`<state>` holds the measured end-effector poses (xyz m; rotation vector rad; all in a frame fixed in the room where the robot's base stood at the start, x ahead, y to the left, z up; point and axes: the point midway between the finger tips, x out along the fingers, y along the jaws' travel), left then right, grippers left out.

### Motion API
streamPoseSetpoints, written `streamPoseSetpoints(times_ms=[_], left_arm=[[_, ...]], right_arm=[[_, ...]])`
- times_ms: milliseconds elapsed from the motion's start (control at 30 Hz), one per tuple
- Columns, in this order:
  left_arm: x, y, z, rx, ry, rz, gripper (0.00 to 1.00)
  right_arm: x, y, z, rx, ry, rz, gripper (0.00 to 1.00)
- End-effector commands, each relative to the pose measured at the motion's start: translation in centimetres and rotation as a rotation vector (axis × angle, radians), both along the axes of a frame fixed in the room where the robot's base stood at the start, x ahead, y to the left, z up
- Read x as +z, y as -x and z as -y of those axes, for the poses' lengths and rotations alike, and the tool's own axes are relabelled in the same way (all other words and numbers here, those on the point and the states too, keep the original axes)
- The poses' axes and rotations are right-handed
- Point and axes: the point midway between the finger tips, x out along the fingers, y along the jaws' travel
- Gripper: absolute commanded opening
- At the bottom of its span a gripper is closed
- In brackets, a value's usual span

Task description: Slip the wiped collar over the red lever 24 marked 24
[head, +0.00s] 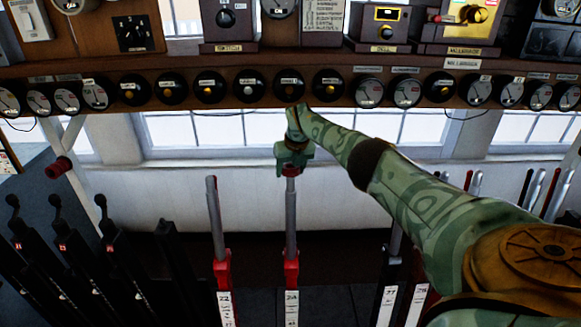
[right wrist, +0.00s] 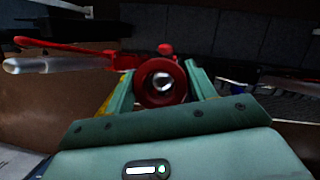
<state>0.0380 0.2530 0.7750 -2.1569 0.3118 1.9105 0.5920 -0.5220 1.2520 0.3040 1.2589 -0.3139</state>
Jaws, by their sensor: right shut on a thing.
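The red lever 24 (head: 291,270) stands upright in the middle of the head view, with a bare steel handle (head: 290,210) and a white plate marked 24. My right gripper (head: 293,158) is at the top of this handle, shut on the dark red collar (head: 291,171). In the right wrist view the collar (right wrist: 161,82) is a ring between the two fingers (right wrist: 160,85). A shiny steel tip (right wrist: 163,81) shows in its hole, so collar and handle are lined up. How far the collar sits over the tip is unclear. My left gripper is out of view.
Red lever 22 (head: 222,270) stands left of lever 24. Black levers (head: 120,260) lean at the left, and more levers (head: 390,270) stand right, partly behind my right arm. A wooden shelf (head: 230,66) with dials and instruments runs above.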

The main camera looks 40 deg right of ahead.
Motion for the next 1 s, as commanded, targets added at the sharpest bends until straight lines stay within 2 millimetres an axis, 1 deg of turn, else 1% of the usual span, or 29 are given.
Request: streamPoseSetpoints(times_ms=[1000], left_arm=[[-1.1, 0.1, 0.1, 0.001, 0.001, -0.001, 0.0]], right_arm=[[-3.1, 0.4, -0.3, 0.0, 0.001, 0.0, 0.35]])
